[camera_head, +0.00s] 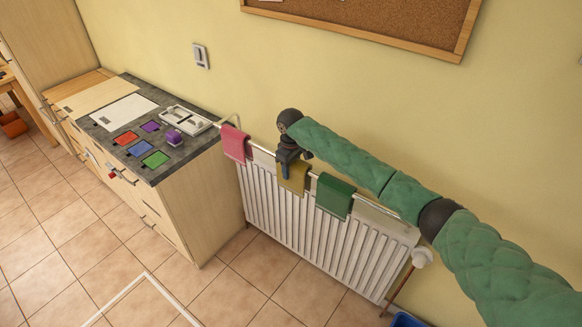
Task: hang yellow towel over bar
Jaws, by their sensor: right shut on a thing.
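The yellow towel (293,178) is at the bar (263,151) above the white radiator, between a pink towel (236,144) and a green towel (335,195). My right gripper (288,163) is shut on the yellow towel at its upper edge, right at the bar. The towel's lower part hangs down in front of the radiator. Its back side is hidden, so I cannot tell how far it drapes behind the bar. My left gripper is not in view.
The radiator (300,225) stands against the yellow wall. A counter (175,168) with coloured squares, a purple item (174,138) and a white tray (187,118) is to the left. A blue bin (406,320) shows at the bottom right.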

